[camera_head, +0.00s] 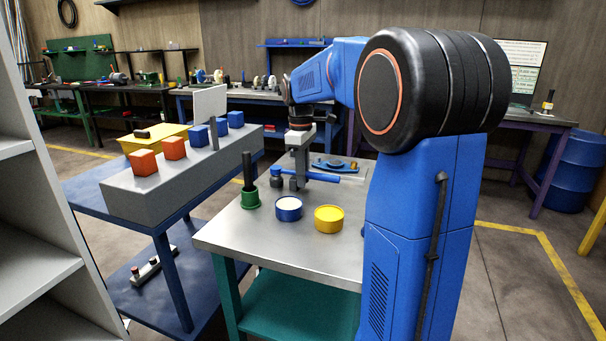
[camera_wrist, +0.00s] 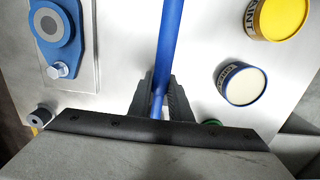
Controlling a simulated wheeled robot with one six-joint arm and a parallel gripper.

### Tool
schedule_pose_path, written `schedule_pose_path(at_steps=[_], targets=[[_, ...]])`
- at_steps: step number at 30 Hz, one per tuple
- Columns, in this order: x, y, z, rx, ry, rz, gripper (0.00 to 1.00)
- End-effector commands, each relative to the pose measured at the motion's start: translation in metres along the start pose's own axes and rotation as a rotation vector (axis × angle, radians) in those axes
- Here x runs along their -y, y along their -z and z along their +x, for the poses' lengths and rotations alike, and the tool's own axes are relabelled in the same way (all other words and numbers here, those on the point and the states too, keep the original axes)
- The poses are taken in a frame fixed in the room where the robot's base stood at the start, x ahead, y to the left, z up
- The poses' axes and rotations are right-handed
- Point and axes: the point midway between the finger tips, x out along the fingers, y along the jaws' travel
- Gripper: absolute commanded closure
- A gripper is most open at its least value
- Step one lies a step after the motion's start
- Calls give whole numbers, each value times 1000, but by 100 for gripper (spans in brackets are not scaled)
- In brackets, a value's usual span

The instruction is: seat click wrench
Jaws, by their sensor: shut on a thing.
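The wrench shows as a blue handle (camera_head: 322,177) in the head view, lying roughly level just above or on the grey bench; I cannot tell which. My gripper (camera_head: 297,184) points down and is shut on it near its left part. A dark rounded piece at its left end looks like the wrench head. In the wrist view the handle (camera_wrist: 167,45) runs up from between the dark fingertips (camera_wrist: 158,108); its other end is hidden by my gripper. A blue flange (camera_wrist: 56,28) with a grey ring and a bolt (camera_wrist: 58,70) sits on a metal plate beside the wrench.
A small dark cylinder (camera_wrist: 40,116) is at the wrist view's left. The conveyor block (camera_head: 185,180) with cubes stands left.

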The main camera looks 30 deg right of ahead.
Motion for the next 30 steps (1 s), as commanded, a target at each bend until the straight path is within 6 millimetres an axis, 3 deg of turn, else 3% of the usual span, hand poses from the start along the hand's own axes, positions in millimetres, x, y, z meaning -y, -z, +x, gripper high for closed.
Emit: schedule_pose_path(at_steps=[9,10,12,23,30], targets=[[0,0,5,-1,-1,0,100],[0,0,5,-1,-1,0,77],[0,0,5,-1,-1,0,61],[0,0,3,0,0,0,60],[0,1,-28,-2,-3,0,60]])
